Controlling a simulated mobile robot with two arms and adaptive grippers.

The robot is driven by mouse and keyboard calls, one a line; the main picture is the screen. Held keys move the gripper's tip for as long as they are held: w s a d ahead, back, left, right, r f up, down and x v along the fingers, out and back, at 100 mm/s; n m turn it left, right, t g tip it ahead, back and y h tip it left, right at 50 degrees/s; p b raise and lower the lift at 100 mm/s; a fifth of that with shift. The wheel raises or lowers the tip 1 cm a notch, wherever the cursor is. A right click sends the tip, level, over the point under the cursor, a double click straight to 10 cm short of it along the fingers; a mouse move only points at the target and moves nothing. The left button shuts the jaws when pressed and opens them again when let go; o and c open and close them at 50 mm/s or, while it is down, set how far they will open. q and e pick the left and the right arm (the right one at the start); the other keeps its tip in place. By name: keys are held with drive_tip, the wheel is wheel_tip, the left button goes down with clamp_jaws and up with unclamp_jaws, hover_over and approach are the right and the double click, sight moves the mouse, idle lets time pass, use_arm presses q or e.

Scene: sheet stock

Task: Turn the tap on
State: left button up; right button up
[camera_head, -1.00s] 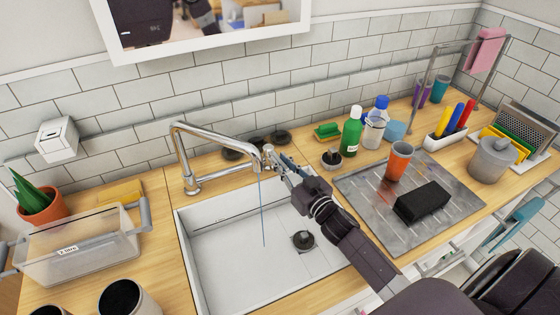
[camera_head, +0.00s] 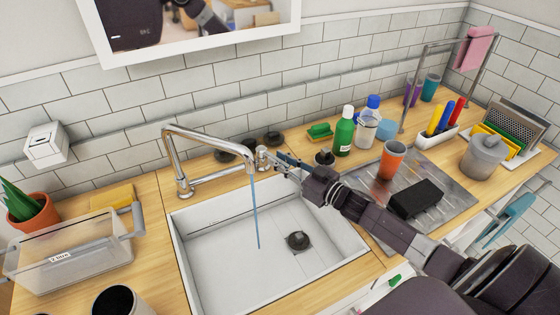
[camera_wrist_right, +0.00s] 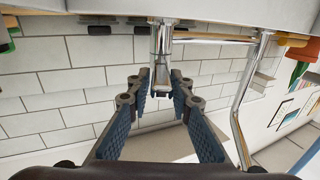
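The chrome tap (camera_head: 172,160) stands at the back left of the white sink (camera_head: 205,275), its spout reaching over the basin. A blue stream of water (camera_head: 255,215) falls from the spout into the sink. The tap's handle (camera_head: 262,158) is at the sink's back rim. My right gripper (camera_head: 285,163) is right beside the handle. In the right wrist view my gripper (camera_wrist_right: 160,85) has its blue-padded fingers apart, with the chrome handle (camera_wrist_right: 162,45) at the gap between the fingertips. I cannot tell whether they touch it. My left gripper is not in view.
A drain plug (camera_head: 298,240) lies in the sink. A clear bin (camera_head: 65,250) stands left. A mirror (camera_head: 200,30) hangs above.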

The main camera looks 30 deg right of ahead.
sight(281, 160)
drive_tip(key=shift+o, duration=1.3)
drive_tip(key=shift+r, duration=0.2)
wheel_tip(281, 160, up, 10)
drive_tip(key=shift+f, duration=0.2)
